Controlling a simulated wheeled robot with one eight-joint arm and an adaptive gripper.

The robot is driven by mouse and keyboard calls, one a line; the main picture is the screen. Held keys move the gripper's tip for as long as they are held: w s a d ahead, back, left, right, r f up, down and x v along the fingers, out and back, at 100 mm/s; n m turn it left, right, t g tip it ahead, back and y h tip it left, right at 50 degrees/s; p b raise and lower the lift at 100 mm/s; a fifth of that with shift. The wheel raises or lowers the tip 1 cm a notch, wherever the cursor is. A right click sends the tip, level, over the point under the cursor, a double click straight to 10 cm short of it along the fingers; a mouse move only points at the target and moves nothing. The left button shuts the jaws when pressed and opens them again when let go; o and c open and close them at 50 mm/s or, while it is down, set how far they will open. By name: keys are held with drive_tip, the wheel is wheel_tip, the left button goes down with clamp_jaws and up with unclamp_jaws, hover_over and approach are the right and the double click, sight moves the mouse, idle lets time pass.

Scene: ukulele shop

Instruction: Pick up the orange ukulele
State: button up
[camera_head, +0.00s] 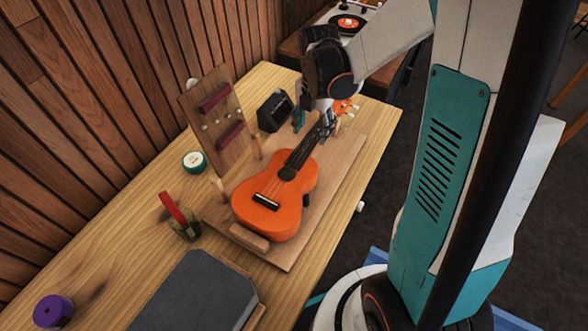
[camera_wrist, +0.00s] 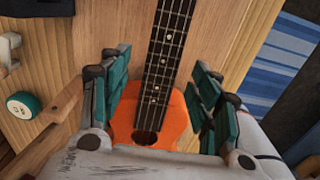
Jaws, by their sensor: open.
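The orange ukulele (camera_head: 275,204) lies face up on a wooden board (camera_head: 350,165) on the workbench, its dark neck pointing toward the far end. In the wrist view its orange body (camera_wrist: 150,118) and black fretboard (camera_wrist: 168,50) show. My gripper (camera_head: 323,122) is at the neck, near the headstock end, in the head view. In the wrist view my gripper (camera_wrist: 160,92) is open, with teal finger pads apart on both sides of the neck. The pads do not visibly touch it. The headstock is partly hidden by my gripper in the head view.
An upright wooden rack (camera_head: 220,130) and a small black box (camera_head: 274,111) stand left of the board. A teal-rimmed round tin (camera_head: 194,162), a red-handled tool (camera_head: 180,215), a purple roll (camera_head: 53,311) and a dark grey pad (camera_head: 195,295) also lie on the bench.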

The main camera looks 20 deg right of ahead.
sight(313, 136)
drive_tip(key=f+b, duration=0.1)
drive_tip(key=f, duration=0.1)
drive_tip(key=f+b, duration=0.1)
drive_tip(key=f, duration=0.1)
drive_tip(key=shift+d+f, duration=0.2)
drive_tip(key=shift+f, duration=0.1)
clamp_jaws()
